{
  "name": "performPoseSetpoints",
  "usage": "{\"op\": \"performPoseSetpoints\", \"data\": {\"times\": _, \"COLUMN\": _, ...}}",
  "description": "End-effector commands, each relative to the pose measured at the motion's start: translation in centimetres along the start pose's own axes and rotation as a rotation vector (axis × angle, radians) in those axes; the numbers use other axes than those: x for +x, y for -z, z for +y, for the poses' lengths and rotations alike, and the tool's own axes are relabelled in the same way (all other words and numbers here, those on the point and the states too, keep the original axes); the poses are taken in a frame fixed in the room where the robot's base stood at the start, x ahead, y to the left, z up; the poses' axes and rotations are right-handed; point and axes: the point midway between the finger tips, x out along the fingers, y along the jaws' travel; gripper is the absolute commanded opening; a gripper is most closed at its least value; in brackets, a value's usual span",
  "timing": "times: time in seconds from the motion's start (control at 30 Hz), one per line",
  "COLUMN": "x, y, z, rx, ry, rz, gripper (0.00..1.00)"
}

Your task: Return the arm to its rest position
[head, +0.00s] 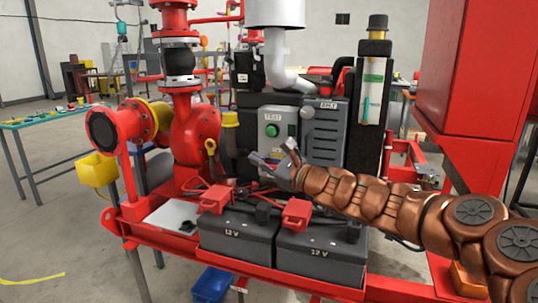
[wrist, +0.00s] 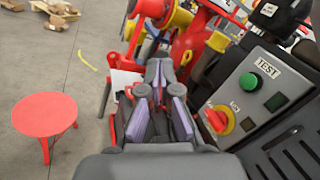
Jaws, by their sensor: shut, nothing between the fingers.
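My brown arm reaches in from the right in the head view. My gripper (head: 272,160) is in front of the grey control box (head: 282,130), above the two 12 V batteries (head: 240,238). In the wrist view my gripper (wrist: 158,72) shows from behind, its fingers together with nothing held. The control box also shows in the wrist view (wrist: 262,80), to the right of the fingers, with a TEST label, a green button (wrist: 249,82) and a red and yellow knob (wrist: 217,120). I cannot tell whether the fingers touch anything.
Red clamps (head: 297,214) sit on the batteries, on a red skid frame (head: 190,247). The red pump (head: 195,135) stands left of my gripper. A large red cabinet (head: 470,70) stands at the right near my arm. A red stool (wrist: 45,115) stands on open floor.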

Motion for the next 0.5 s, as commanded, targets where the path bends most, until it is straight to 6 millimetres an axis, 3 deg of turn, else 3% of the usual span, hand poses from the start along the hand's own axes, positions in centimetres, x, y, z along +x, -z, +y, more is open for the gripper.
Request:
{"op": "performPoseSetpoints", "data": {"times": 0.03, "x": -0.3, "y": -2.3, "z": 2.2, "rx": -0.096, "ry": -0.063, "rz": -0.022, "gripper": 0.00}}
{"op": "performPoseSetpoints", "data": {"times": 0.1, "x": -1.0, "y": -4.9, "z": 5.5, "rx": -0.240, "ry": -0.158, "rz": -0.050, "gripper": 0.00}}
{"op": "performPoseSetpoints", "data": {"times": 0.23, "x": -3.4, "y": -7.4, "z": 12.8, "rx": -0.503, "ry": -0.360, "rz": -0.086, "gripper": 0.00}}
{"op": "performPoseSetpoints", "data": {"times": 0.37, "x": -7.3, "y": -7.1, "z": 19.9, "rx": -0.743, "ry": -0.586, "rz": -0.095, "gripper": 0.00}}
{"op": "performPoseSetpoints", "data": {"times": 0.5, "x": -12.9, "y": -4.3, "z": 25.9, "rx": -0.947, "ry": -0.839, "rz": -0.073, "gripper": 0.00}}
